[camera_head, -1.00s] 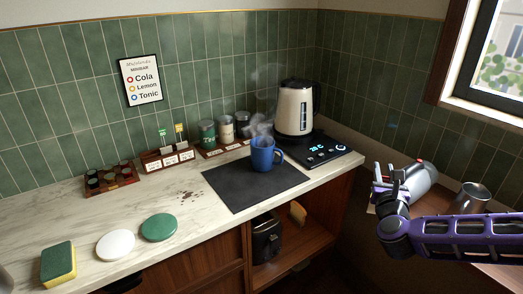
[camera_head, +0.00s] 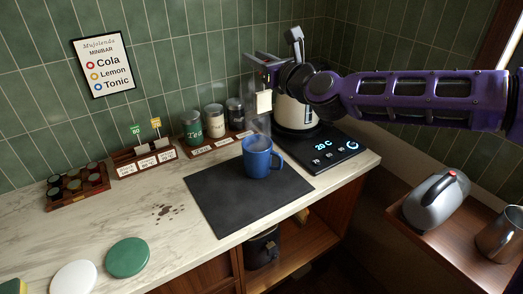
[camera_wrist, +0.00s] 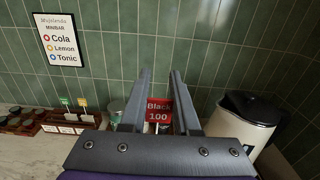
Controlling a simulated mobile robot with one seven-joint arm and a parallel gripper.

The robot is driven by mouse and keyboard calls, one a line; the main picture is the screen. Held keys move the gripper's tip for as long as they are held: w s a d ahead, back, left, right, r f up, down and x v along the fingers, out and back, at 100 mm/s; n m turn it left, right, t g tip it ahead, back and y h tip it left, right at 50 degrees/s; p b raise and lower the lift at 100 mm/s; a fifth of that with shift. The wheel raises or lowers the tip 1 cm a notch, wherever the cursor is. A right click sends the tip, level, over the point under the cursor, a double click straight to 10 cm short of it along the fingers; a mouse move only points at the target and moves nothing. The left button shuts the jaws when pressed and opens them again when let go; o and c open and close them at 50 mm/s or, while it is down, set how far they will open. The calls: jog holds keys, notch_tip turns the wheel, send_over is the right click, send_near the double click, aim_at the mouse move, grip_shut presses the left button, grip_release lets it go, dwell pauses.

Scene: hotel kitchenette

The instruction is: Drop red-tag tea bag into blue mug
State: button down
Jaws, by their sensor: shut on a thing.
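The blue mug (camera_head: 256,163) stands upright on the dark mat (camera_head: 225,205), with its handle to the right. My gripper (camera_head: 258,65) is shut on the red-tag tea bag and holds it above the mug. The white bag (camera_head: 264,103) hangs below the fingers, apart from the mug and above its rim in the picture. The mug is hidden in the wrist view.
The cream kettle (camera_head: 292,113) stands behind the mug on a black base (camera_head: 335,150) reading 29 C. Several canisters (camera_head: 214,121) stand at the back. A box (camera_head: 147,158) holds green-tag and yellow-tag tea bags. The mat left of the mug is clear.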

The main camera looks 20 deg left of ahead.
notch_tip(320, 180, down, 6)
jog(key=b, duration=0.5)
jog(key=shift+s+a+r, duration=0.1)
jog(key=shift+s, duration=0.05)
jog(key=c, duration=0.6)
grip_release()
jog(key=shift+o, duration=0.2)
jog(key=p+v, duration=0.2)
jog(key=v, duration=1.5)
jog(key=shift+d+p, duration=0.25)
jog(key=shift+p, duration=0.1)
jog(key=shift+s+a, duration=0.1)
